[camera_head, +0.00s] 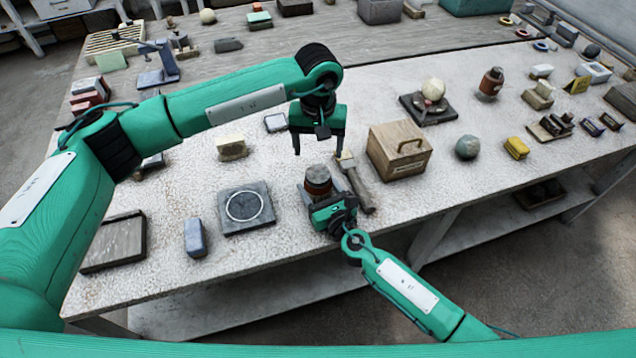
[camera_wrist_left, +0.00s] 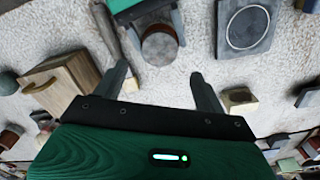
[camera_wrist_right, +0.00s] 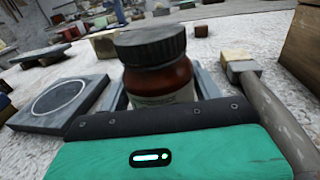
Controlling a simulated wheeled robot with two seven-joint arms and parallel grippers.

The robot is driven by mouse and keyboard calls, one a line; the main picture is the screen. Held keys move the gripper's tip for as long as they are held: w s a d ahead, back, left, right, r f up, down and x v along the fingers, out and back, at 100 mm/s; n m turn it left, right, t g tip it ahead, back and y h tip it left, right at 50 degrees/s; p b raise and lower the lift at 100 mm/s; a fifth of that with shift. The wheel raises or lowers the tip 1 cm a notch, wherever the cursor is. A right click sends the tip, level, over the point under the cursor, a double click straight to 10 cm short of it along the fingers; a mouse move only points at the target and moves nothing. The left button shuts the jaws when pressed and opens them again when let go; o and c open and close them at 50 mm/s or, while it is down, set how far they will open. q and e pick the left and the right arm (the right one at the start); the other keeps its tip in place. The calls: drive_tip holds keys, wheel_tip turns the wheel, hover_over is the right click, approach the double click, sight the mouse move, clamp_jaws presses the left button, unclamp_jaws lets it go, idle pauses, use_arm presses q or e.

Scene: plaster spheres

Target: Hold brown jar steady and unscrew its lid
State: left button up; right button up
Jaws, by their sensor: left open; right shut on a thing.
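The brown jar (camera_head: 318,177) stands upright near the front edge of the table, with its dark ribbed lid on. The right wrist view shows its brown body (camera_wrist_right: 160,80) with a pale label, below the lid (camera_wrist_right: 150,44). My right gripper (camera_head: 320,196) is shut on the jar's body from the front, one finger on each side. My left gripper (camera_head: 318,150) is open and empty, pointing down above the jar and apart from it. In the left wrist view the lid (camera_wrist_left: 159,47) lies just beyond and between the open left fingers (camera_wrist_left: 160,73).
A brush with a wooden handle (camera_head: 356,185) lies close beside the jar on the right. A wooden box (camera_head: 385,160) stands farther right. A grey slab with a ring (camera_head: 240,220) lies left. Another brown jar (camera_head: 490,84) stands farther back right.

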sight(318, 173)
use_arm(q)
drive_tip(key=m, duration=0.3)
drive_tip(key=shift+m, duration=0.4)
drive_tip(key=shift+f, duration=0.15)
drive_tip(key=shift+m, duration=0.3)
drive_tip(key=shift+f, duration=3.85)
